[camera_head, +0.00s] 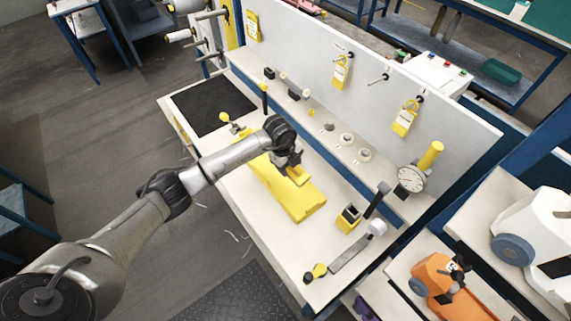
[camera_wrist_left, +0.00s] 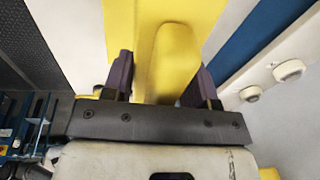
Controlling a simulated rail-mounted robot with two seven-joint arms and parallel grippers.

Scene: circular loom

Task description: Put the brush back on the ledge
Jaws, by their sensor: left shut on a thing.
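My left gripper (camera_head: 293,167) is shut on a yellow piece with a rounded end, seemingly the brush (camera_head: 299,176). In the left wrist view the brush (camera_wrist_left: 172,62) sits between the two dark fingers; no bristles show. The ledge (camera_head: 328,128) is the raised pale shelf with a blue front behind the block, up and right of my gripper. My right gripper is not in view.
White rings (camera_head: 364,155) and small dark items stand on the ledge. A dial gauge (camera_head: 411,178), a yellow-and-black holder (camera_head: 349,217) and a long tool with a yellow end (camera_head: 345,250) are to the right. A black mat (camera_head: 214,107) lies at the left. Yellow tags hang on the panel (camera_head: 380,100).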

